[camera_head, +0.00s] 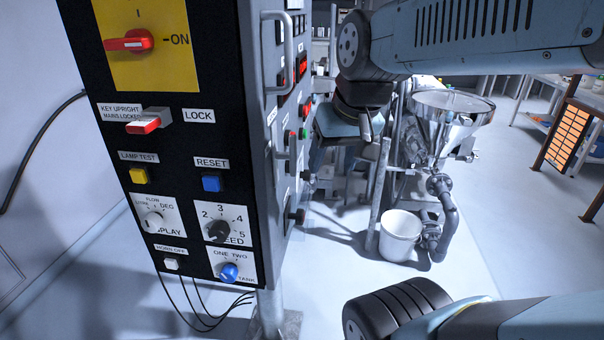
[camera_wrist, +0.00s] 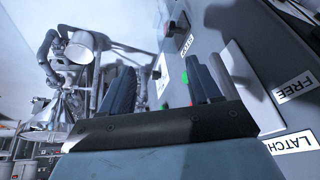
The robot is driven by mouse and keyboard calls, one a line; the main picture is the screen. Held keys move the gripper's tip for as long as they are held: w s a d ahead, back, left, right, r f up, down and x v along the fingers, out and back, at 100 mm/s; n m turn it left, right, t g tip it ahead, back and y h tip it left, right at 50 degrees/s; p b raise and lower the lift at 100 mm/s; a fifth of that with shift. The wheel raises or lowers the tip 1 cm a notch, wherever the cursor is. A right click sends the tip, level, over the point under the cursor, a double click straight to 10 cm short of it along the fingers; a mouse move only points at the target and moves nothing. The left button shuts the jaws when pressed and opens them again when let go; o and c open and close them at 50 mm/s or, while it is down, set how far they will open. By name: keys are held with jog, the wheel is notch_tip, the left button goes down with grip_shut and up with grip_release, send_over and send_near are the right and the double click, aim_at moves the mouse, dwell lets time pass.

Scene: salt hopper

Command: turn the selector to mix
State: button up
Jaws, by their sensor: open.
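No label reading "mix" is legible in either view. On the side face of the control cabinet, a dark knob (camera_head: 297,216) sticks out low down; I cannot tell whether it is the selector. The right finger overlaps the panel in the picture; contact cannot be told. Part of the panel is hidden behind the gripper.
The cabinet front (camera_head: 190,150) carries a red mains switch (camera_head: 128,41), SPEED knob (camera_head: 217,231) and blue TANK knob (camera_head: 229,272). A tall handle (camera_head: 277,65) juts from its side. A steel hopper (camera_head: 446,108) and white bucket (camera_head: 400,236) stand right. FREE (camera_wrist: 294,88) and LATCH (camera_wrist: 290,143) labels show.

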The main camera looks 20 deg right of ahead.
jog(key=w+f+m+g+y, duration=0.4)
jog(key=w+f+m+g, duration=0.1)
jog(key=f+m, duration=0.1)
jog(key=m+t+y, duration=1)
jog(key=m+y, duration=0.1)
jog(key=m, duration=0.6)
send_near(307, 175)
jog(key=w+f+x, duration=0.1)
jog(key=x, duration=0.7)
jog(key=shift+w+d, duration=0.2)
jog(key=shift+d, duration=0.1)
jog(key=shift+f, duration=0.1)
jog(key=shift+c, duration=0.3)
jog(key=c, duration=1)
